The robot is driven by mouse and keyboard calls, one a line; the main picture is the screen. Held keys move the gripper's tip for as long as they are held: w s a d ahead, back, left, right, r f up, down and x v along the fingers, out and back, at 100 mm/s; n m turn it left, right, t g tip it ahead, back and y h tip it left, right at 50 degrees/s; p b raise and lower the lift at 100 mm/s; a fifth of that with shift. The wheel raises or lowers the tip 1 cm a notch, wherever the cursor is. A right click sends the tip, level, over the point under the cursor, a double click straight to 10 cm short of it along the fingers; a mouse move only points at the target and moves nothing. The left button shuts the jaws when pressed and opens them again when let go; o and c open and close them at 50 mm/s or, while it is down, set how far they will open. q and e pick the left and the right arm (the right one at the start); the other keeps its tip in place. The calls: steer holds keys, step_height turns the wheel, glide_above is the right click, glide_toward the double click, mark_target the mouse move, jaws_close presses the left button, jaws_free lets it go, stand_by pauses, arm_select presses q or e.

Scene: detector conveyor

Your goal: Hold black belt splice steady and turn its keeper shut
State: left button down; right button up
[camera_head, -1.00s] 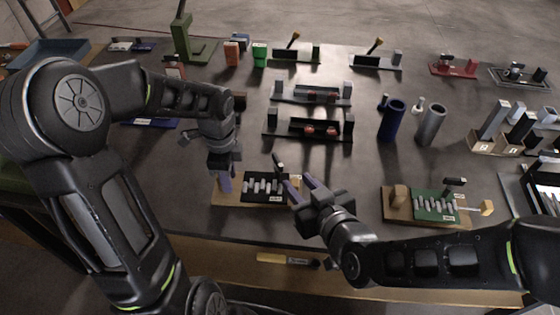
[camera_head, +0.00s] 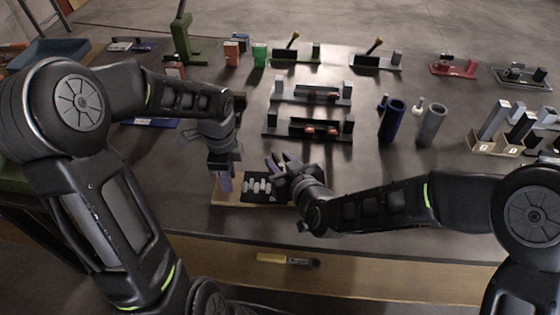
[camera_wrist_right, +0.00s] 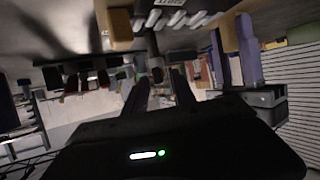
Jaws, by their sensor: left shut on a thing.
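The black belt splice (camera_head: 257,186) with its row of light pins lies on a wooden board (camera_head: 226,202) near the table's front edge. My left gripper (camera_head: 224,184) points down at its left end, shut on the wooden block there; block and fingers also show in the right wrist view. My right gripper (camera_head: 277,165) is at the splice's right end, covering part of it in the head view. In the right wrist view its fingers (camera_wrist_right: 160,92) are apart, with the dark upright keeper (camera_wrist_right: 154,60) just beyond the gap. Contact with the keeper is not clear.
My right arm covers the front right table, where the green splice stood. Two dark fixtures (camera_head: 307,128) stand behind the splice, with blue (camera_head: 391,121) and grey (camera_head: 431,124) cylinders to their right.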

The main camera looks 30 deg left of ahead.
jaws_close()
stand_by(0.4)
